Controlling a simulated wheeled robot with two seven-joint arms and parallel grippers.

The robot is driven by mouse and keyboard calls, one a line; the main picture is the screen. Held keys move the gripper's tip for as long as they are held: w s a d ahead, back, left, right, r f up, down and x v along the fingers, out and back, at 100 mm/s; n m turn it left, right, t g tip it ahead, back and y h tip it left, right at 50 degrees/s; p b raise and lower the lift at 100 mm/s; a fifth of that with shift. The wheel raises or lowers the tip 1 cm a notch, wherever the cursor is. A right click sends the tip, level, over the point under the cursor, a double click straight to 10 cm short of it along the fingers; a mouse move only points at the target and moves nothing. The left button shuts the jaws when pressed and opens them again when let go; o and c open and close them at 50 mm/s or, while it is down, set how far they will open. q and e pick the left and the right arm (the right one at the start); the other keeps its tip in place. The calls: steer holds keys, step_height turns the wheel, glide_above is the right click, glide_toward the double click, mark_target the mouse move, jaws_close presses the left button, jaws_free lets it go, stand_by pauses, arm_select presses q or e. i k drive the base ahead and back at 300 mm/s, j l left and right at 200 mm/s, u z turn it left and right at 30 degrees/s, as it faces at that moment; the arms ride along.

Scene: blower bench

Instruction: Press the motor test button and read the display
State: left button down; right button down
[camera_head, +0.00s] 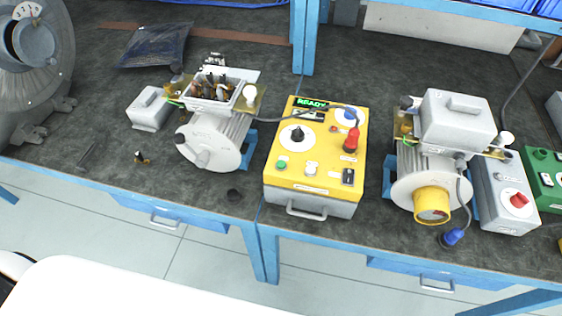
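A yellow-topped test box (328,147) stands on the dark bench top in the middle of the head view. Its small display (311,103) near the back edge shows green letters that read READY. A green button (282,164) sits at the front left of the panel, with a pale button (311,169) to its right. The labels are too small to read, so I cannot tell which is the motor test button. A black rotary knob (297,134) is behind them. Neither gripper is in view.
An open-topped motor (212,146) stands left of the box, its grey cover (150,107) beside it. A closed motor (432,184) with a yellow cap stands right.

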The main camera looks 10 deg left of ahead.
mark_target(281, 164)
steer(key=i+l+u, duration=0.15)
steer(key=l+u, duration=0.25)
steer(key=l, duration=0.6)
steer(key=l+u, duration=0.35)
steer(key=l, duration=0.7)
